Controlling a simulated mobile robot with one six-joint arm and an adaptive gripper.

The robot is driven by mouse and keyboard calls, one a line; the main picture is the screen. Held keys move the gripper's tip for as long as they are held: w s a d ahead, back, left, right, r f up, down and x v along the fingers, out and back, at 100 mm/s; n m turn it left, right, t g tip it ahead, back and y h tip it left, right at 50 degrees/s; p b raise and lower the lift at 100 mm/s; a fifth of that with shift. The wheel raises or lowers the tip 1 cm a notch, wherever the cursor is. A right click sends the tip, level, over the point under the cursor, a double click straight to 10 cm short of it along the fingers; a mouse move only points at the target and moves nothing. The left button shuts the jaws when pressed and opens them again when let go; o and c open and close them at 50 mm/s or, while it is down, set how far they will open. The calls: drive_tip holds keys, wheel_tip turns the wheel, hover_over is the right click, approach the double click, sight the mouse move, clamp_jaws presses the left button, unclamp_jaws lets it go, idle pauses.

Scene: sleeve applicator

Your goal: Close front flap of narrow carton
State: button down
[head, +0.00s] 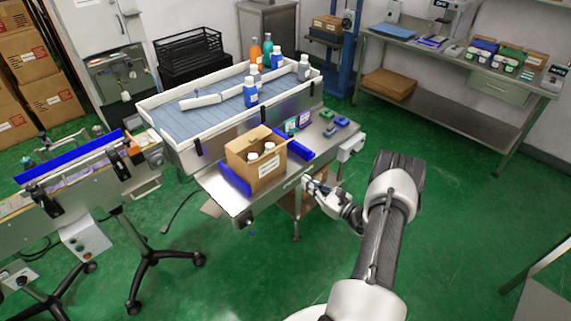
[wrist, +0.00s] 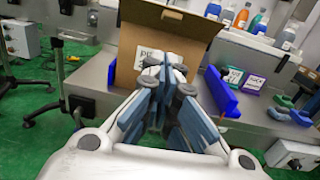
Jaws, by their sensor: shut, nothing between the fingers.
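The narrow carton (head: 262,181) is brown cardboard with a white label on its front. It stands on the metal bench, its top open in the head view, with white bottle caps (head: 269,147) showing inside. In the wrist view a tall cardboard panel of the carton (wrist: 127,55) faces me, part of its label beside my fingers. I cannot tell clearly where the front flap begins. My gripper (head: 308,182) is shut and empty at the bench's front edge, right of the carton. In the wrist view its fingers (wrist: 170,72) overlap the panel; contact cannot be told.
Blue guides (head: 236,180) flank the carton. Small boxes (head: 298,122) and coloured blocks (head: 340,121) lie to the right on the bench. Behind is a white-walled tray (head: 215,108) with bottles. A conveyor (head: 75,175) stands at left.

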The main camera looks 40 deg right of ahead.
sight(274, 152)
drive_tip(key=w+r+b, duration=0.2)
drive_tip(key=w+b, duration=0.1)
drive_tip(key=w, duration=0.9)
drive_tip(key=shift+a+r+m+h, duration=0.15)
drive_tip(key=shift+a+m+h, duration=0.05)
drive_tip(key=shift+m+h, duration=0.1)
drive_tip(key=shift+w+r, duration=0.1)
drive_tip(key=shift+r, duration=0.05)
drive_tip(key=shift+r+p, duration=0.25)
drive_tip(key=shift+p, duration=0.2)
drive_tip(key=shift+w+r+g+p, duration=0.1)
drive_tip(key=shift+r+g+p, duration=0.2)
drive_tip(key=shift+g+p, duration=0.3)
